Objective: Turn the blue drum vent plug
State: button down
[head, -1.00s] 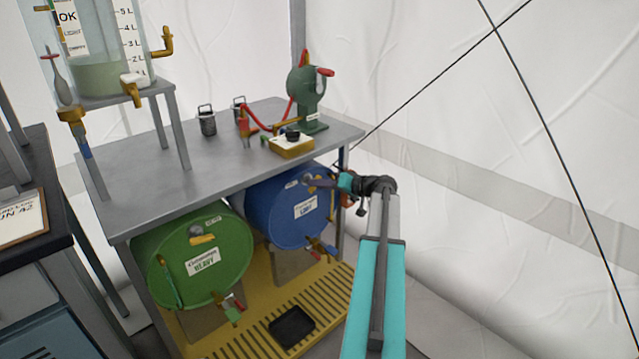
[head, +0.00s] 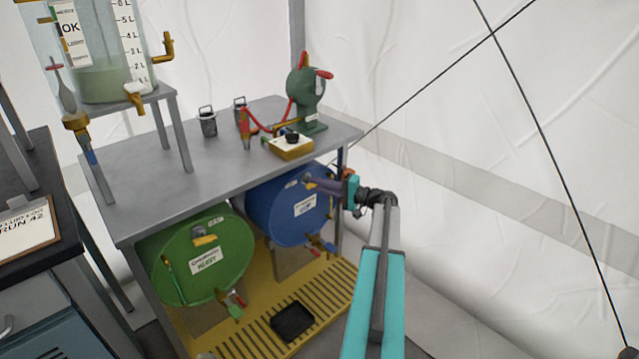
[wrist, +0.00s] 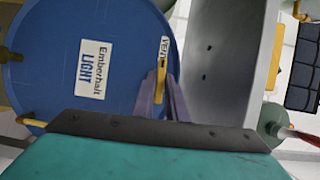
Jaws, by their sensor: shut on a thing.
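The blue drum (head: 290,217) lies on its side under the grey table, its labelled face toward me. In the wrist view the blue drum (wrist: 50,62) fills the left, with a white label reading "Emberhalt LIGHT". Its vent plug (wrist: 161,74) is a yellow handle beside a small "VENT" label, near the drum's rim. My gripper (wrist: 166,92) is shut on the vent plug, one finger on each side of it. In the head view my gripper (head: 314,182) reaches the drum's upper face from the right and hides most of the plug.
A green drum (head: 203,280) lies to the left, and a black tray (head: 292,321) sits on the yellow slatted base below. The grey tabletop (head: 180,160) is close above the blue drum and carries a green pump (head: 308,95). Open floor lies to the right.

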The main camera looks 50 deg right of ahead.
jog(key=shift+m, duration=0.3)
jog(key=c, duration=1.8)
grip_release()
jog(key=shift+c, duration=0.2)
jog(key=shift+s, duration=0.15)
jog(key=p+v, duration=0.1)
jog(key=v, duration=1.2)
jog(key=shift+s+d+f+p, duration=0.15)
jog(key=shift+s+p, duration=0.15)
jog(key=shift+p, duration=0.1)
